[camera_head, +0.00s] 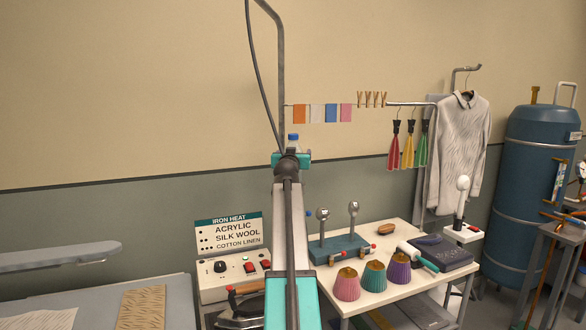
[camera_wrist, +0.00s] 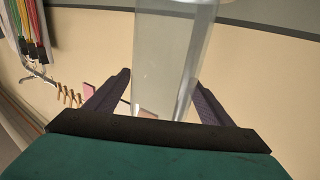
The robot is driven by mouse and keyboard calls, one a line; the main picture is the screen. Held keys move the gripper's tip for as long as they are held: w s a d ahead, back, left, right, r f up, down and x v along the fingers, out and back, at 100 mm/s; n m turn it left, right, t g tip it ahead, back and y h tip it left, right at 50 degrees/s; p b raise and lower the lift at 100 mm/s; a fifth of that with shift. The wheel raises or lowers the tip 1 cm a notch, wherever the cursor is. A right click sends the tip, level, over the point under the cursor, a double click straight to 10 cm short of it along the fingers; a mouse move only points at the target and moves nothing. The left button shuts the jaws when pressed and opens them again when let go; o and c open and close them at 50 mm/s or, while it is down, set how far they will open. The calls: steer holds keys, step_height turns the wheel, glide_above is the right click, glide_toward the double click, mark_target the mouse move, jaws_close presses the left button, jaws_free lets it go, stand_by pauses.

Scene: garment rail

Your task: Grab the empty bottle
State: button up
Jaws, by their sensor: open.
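A clear, empty-looking bottle (camera_wrist: 172,55) stands out large in the wrist view, with its lower part in the picture between my two dark fingers. My gripper (camera_wrist: 160,92) is open around it, with a visible gap on the right side; whether the left finger touches it I cannot tell. In the head view, the bottle's blue-capped top (camera_head: 293,140) shows just above my gripper (camera_head: 291,158). The rest of the bottle and what supports it are hidden there by my arm.
A white table (camera_head: 385,295) with coloured cones, a teal lever box (camera_head: 340,248) and a dark book stands to the right. An iron heat control box (camera_head: 235,272) is at left. Coloured cards hang beside the bottle; a shirt (camera_head: 462,140) hangs farther right.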

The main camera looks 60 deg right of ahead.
mark_target(294, 144)
steer(key=c, duration=1.2)
steer(key=shift+o, duration=0.2)
steer(key=shift+r, duration=0.15)
steer(key=shift+r+b, duration=0.75)
steer(key=shift+r, duration=0.75)
steer(key=s+b+v, duration=0.1)
steer(key=b+v, duration=0.1)
steer(key=v, duration=0.5)
steer(key=s+d+r+b+v, duration=0.1)
steer(key=v, duration=0.7)
steer(key=shift+s+r+b, duration=0.35)
steer(key=shift+s+b, duration=0.05)
steer(key=shift+s, duration=0.2)
steer(key=shift+a, duration=0.1)
